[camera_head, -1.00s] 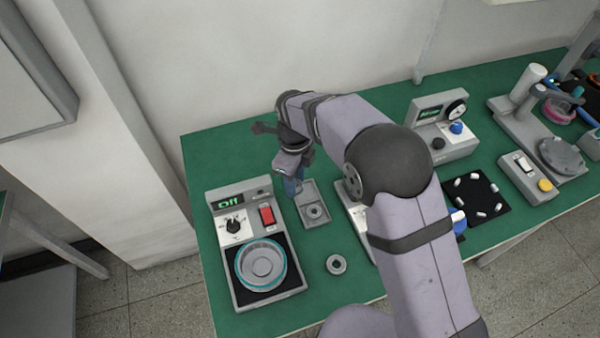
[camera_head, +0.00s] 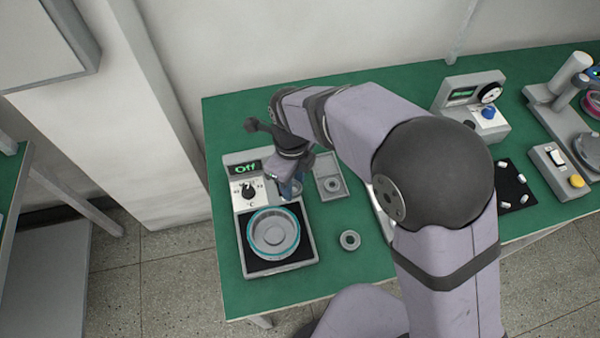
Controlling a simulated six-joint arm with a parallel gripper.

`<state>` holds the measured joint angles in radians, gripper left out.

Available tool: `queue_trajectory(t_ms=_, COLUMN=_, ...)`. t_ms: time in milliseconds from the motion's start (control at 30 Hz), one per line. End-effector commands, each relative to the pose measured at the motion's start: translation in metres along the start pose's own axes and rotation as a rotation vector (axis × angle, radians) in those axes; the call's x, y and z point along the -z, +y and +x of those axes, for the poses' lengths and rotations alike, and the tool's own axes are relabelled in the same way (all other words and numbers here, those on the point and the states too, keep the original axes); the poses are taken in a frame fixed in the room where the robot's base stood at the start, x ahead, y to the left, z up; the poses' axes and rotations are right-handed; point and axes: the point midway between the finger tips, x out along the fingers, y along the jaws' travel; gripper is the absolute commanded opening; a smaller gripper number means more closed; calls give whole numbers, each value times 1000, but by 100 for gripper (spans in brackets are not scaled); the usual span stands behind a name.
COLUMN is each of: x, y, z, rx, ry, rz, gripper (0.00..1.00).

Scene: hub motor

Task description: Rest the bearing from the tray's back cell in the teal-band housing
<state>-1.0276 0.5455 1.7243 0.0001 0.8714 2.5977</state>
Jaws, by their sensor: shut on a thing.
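The teal-band housing (camera_head: 273,238) is a round grey ring with an open top. It sits on the black pad of the heater unit at the left. The small grey tray (camera_head: 341,193) lies behind and right of it. One bearing (camera_head: 332,185) is in its front cell, and its back cell looks empty. My gripper (camera_head: 290,188) points down between the tray and the heater's control panel, behind and slightly right of the housing. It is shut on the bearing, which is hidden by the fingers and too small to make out.
The heater (camera_head: 248,270) reads "Off" and has a black knob. A loose grey ring (camera_head: 350,240) lies on the green table (camera_head: 300,291), right of the housing. A meter box (camera_head: 470,108) and a black mat with small white pieces (camera_head: 513,187) stand to the right.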

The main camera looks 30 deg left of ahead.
Motion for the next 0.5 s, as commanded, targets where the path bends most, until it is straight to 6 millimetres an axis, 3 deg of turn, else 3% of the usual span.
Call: queue_trajectory(t_ms=500, x=0, y=56, z=1, rx=0, ry=-1, rz=-2, gripper=5)
